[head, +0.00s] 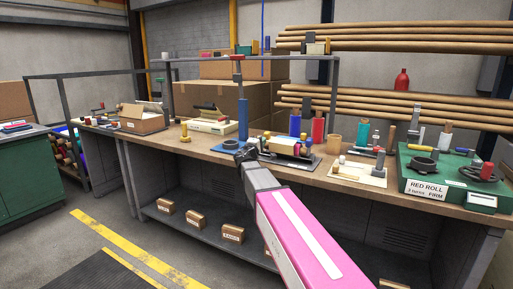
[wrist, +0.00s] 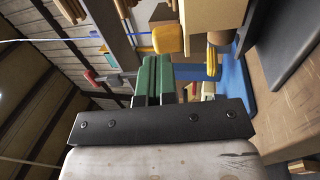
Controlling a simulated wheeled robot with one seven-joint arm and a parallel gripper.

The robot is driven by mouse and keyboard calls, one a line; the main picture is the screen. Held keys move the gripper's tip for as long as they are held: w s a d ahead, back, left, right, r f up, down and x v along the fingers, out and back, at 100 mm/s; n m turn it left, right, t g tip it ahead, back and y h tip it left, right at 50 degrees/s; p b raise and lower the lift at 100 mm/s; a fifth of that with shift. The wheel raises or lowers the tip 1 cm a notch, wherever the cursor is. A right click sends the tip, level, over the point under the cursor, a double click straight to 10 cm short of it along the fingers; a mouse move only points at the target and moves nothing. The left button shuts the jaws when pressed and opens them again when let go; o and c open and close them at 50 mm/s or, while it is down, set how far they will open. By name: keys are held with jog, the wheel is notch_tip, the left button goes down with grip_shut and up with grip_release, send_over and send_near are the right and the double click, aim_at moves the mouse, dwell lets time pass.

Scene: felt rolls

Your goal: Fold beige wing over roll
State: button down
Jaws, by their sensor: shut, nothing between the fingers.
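My gripper (head: 243,156) is at the front edge of the workbench, in front of a blue upright post (head: 242,118). In the wrist view its green fingers (wrist: 156,68) are together with nothing between them. A small dark work tray (head: 303,162) lies just right of my gripper, with a beige and dark piece (head: 284,146) and yellow knobs on it. I cannot make out for certain which part is the beige wing or the roll. In the wrist view a yellow block (wrist: 168,39) and a blue surface (wrist: 238,82) lie beyond the fingers.
A green case (head: 452,180) labelled "RED ROLL" stands at the right of the bench. A cream board (head: 360,172) with small parts lies left of it. Red (head: 317,128) and blue rolls stand behind. An open cardboard box (head: 143,119) is at the left.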

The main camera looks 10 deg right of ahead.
aim_at(267, 135)
jog(key=shift+x, duration=1.75)
jog(key=shift+d, duration=0.1)
